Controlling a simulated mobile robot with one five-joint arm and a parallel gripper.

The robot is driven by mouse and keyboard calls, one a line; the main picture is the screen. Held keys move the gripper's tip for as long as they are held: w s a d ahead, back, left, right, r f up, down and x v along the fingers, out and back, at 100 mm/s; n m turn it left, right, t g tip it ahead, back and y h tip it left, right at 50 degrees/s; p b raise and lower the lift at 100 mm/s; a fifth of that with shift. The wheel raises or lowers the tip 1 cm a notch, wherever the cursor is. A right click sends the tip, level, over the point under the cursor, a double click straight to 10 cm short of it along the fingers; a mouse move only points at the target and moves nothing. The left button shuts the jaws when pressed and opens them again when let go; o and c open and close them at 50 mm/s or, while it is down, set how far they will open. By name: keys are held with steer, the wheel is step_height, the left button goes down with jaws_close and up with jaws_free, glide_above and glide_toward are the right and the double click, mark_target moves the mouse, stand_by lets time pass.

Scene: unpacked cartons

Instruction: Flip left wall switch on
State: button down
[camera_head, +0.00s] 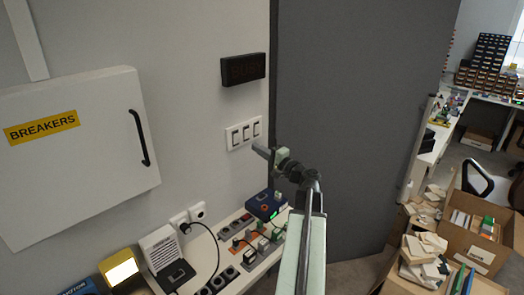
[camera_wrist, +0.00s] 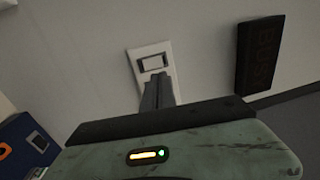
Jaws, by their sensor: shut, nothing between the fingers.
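In the wrist view, my closed fingers (camera_wrist: 157,92) overlap the switch plate (camera_wrist: 135,51).
The dark display (camera_head: 243,69) is above the plate and also appears in the wrist view (camera_wrist: 262,55). A white breaker cabinet (camera_head: 75,150) is at left. Below, a bench holds a blue device (camera_head: 265,205) and sockets. A dark grey panel (camera_head: 350,120) stands at right.

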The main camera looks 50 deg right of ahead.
mark_target(236, 135)
steer(key=w, duration=0.5)
steer(key=w+r+p, duration=0.1)
steer(key=w, duration=0.2)
steer(key=shift+w+d, duration=0.25)
steer(key=shift+d, duration=0.1)
steer(key=shift+w, duration=0.15)
steer(key=shift+w+a+r, duration=0.1)
steer(key=shift+w+a, duration=0.05)
steer(key=shift+a, duration=0.05)
steer(key=shift+d, duration=0.1)
steer(key=s+a+r+p, duration=0.1)
steer(key=s+p, duration=0.1)
steer(key=s, duration=1.2)
steer(key=shift+r, duration=0.35)
